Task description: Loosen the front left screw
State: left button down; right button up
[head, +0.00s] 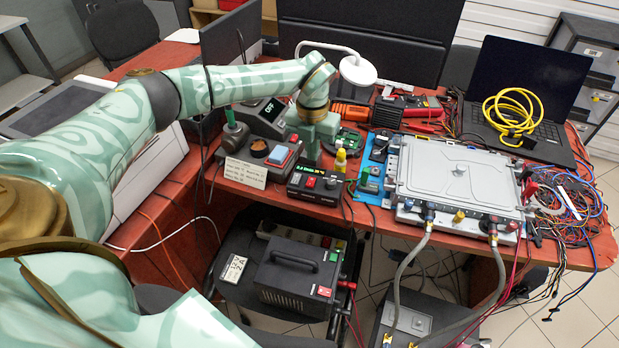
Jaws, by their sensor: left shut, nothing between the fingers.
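A grey metal-lidded unit (455,172) lies on the red bench at the right. Small fasteners line its lid edge; the front left screw is too small to make out clearly. Coolant hoses (408,268) hang from fittings at its front edge, with a yellow cap (459,216) between them. My left gripper (312,157) points down above the bench, to the left of the unit and apart from it. It is shut with nothing held. My right gripper is not in view.
A small display box with a red button (316,185) and a yellow-topped bottle (340,160) stand close to my left gripper. A soldering station (268,150), a laptop (525,95) with a yellow cable coil (512,112), and tangled wires (572,205) crowd the bench.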

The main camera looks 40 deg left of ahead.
aim_at(392, 177)
jog(key=k+l, duration=0.15)
jog(key=l, duration=0.25)
jog(key=k+l, duration=0.15)
jog(key=l, duration=0.25)
jog(key=k+l, duration=0.15)
jog(key=l, duration=0.2)
jog(key=k+l, duration=0.15)
jog(key=l, duration=0.25)
jog(key=k+l, duration=0.15)
jog(key=l, duration=0.25)
